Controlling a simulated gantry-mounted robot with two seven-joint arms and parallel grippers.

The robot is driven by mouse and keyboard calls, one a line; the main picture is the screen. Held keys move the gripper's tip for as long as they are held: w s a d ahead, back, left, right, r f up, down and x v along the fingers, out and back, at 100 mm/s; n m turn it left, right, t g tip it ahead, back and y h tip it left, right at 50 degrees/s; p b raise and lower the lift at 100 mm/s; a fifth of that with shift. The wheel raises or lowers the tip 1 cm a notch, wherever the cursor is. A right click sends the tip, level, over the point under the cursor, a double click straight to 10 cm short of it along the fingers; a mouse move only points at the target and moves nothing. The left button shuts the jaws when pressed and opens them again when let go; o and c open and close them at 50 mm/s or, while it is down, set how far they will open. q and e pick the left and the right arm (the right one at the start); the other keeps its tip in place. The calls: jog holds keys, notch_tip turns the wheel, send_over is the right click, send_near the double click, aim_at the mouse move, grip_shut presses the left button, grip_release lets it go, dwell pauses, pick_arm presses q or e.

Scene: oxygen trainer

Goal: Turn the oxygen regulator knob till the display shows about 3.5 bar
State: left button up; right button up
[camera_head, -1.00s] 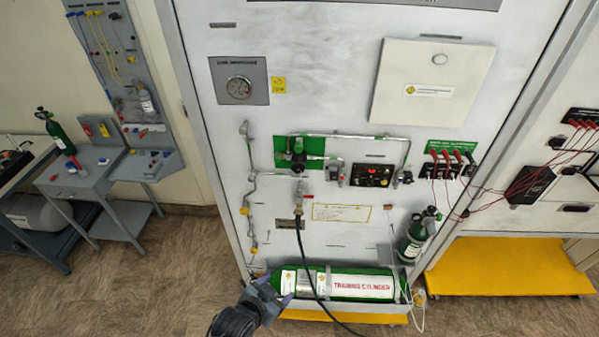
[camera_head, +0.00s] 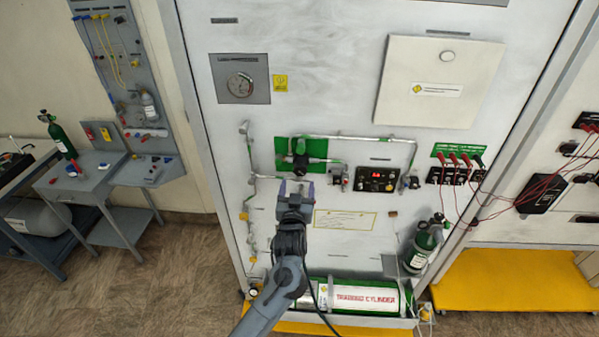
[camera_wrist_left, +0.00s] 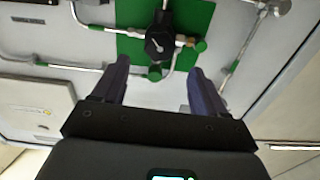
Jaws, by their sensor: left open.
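The oxygen regulator (camera_head: 300,154) is a dark fitting on a green backing plate, on the white wall panel. In the left wrist view its black knob (camera_wrist_left: 160,42) with a pale pointer mark shows beyond the fingertips. My left gripper (camera_head: 295,184) is open and empty, just below the regulator and apart from the knob. In the left wrist view the gripper (camera_wrist_left: 158,70) has its two fingers spread either side of the regulator's lower part. The small display (camera_head: 378,179) sits right of the regulator with red digits too small to read. My right gripper is not in view.
Metal pipes (camera_head: 350,137) run around the regulator. A training cylinder (camera_head: 365,299) lies in a tray at the panel's foot. Red leads (camera_head: 500,195) hang at the right. A round gauge (camera_head: 240,85) is at the upper left. The panel's middle is flat.

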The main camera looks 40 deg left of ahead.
aim_at(300, 171)
pick_arm(q)
jog(key=p+x, duration=0.1)
jog(key=x, duration=0.6)
jog(key=shift+w, duration=0.15)
jog(key=c, duration=1.1)
jog(key=shift+o, duration=0.2)
jog(key=shift+r+m+p, duration=0.15)
jog(key=shift+m+p, duration=0.35)
jog(key=shift+p, duration=0.1)
jog(key=shift+m, duration=0.3)
jog(key=shift+f, duration=0.2)
jog(key=o, duration=1.1)
jog(key=shift+c, duration=0.2)
